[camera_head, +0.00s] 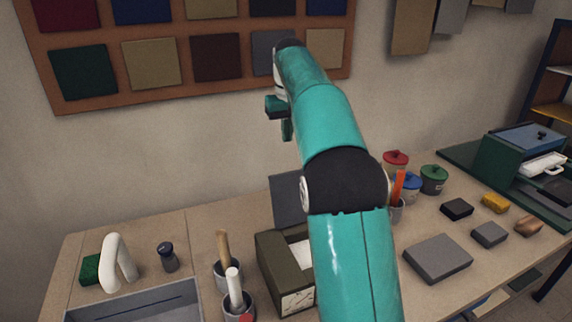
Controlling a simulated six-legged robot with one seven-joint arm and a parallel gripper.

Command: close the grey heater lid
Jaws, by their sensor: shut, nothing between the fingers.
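The heater (272,262) is a dark olive box with a dial on its front, standing on the bench at the lower middle. Its grey lid (287,202) stands up, open, at the back of the box. The white inside of the box shows in part; my arm covers the right side of both box and lid. My gripper (286,130) is at the end of the raised teal arm, high above the lid in the picture and apart from it. It is shut and empty, partly hidden by my arm.
Left of the heater are cups with tools (232,298), a dark jar (168,257), a white faucet (117,262) and a grey sink (140,305). To the right are lidded pots (433,180), a grey slab (438,258) and several small blocks. A swatch board (130,92) hangs behind.

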